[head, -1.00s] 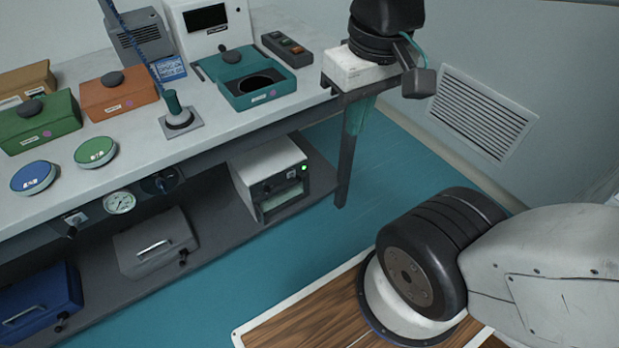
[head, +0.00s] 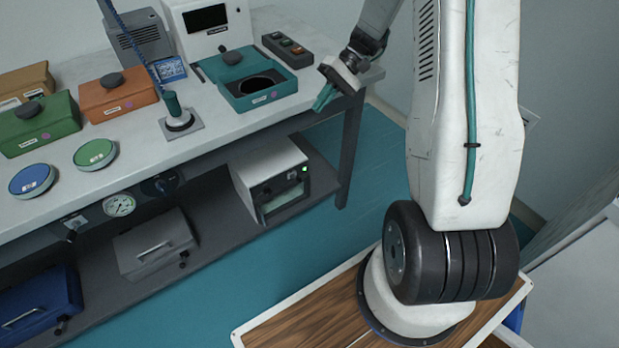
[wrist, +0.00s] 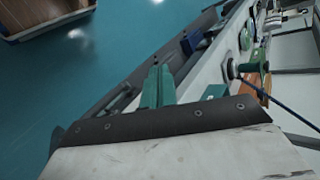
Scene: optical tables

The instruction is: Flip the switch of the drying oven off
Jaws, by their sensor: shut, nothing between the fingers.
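I cannot make out the oven in the wrist view.
The table top (head: 215,130) overhangs the oven. A teal box (head: 262,97) stands on it near my gripper. A grey case (head: 153,246) and a blue case (head: 38,309) lie left of the oven. The teal floor (head: 235,270) in front is clear.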

